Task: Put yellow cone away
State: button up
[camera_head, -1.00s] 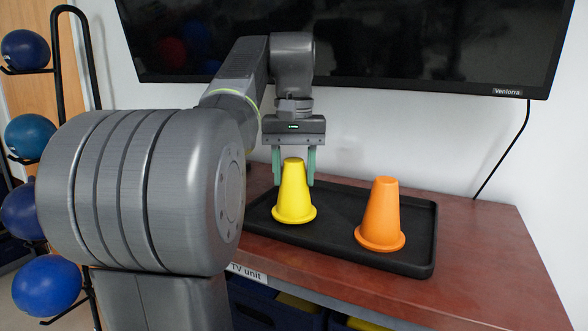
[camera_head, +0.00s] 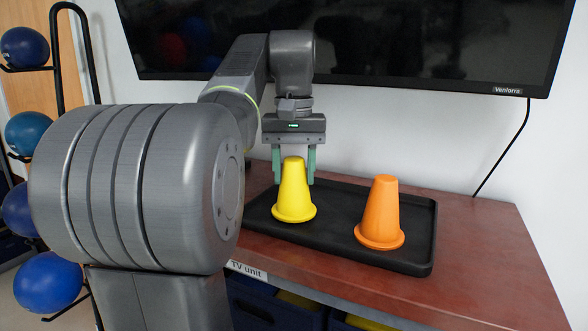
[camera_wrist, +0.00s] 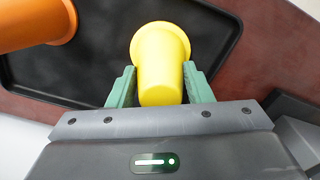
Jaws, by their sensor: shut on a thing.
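The yellow cone (camera_head: 293,192) stands upright on the black tray (camera_head: 334,242), toward its left end. In the wrist view the yellow cone (camera_wrist: 161,62) shows between the green fingers. My gripper (camera_head: 293,168) points down from above and is shut on the upper part of the cone. In the wrist view my gripper (camera_wrist: 160,88) has one finger on each side of the cone. The cone's base appears to rest on the tray.
An orange cone (camera_head: 381,214) stands on the tray to the right. The tray lies on a reddish wooden TV unit (camera_head: 480,265). A wall screen (camera_head: 420,45) hangs behind. Blue bins (camera_head: 262,305) sit on the shelf below. A rack with several balls (camera_head: 48,282) stands at the left.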

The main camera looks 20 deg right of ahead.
jog(key=shift+f, duration=0.15)
jog(key=shift+f+b, duration=0.3)
jog(key=shift+f, duration=0.05)
jog(key=o, duration=1.1)
jog(key=shift+r, duration=0.1)
jog(key=shift+o, duration=0.2)
jog(key=shift+s+a, duration=0.1)
jog(key=shift+a, duration=0.05)
jog(key=shift+s+a+b, duration=0.25)
jog(key=shift+s+a, duration=1.5)
jog(key=shift+a, duration=0.3)
jog(key=shift+s+a+b, duration=0.25)
jog(key=shift+s+a, duration=1.5)
jog(key=shift+a, duration=0.25)
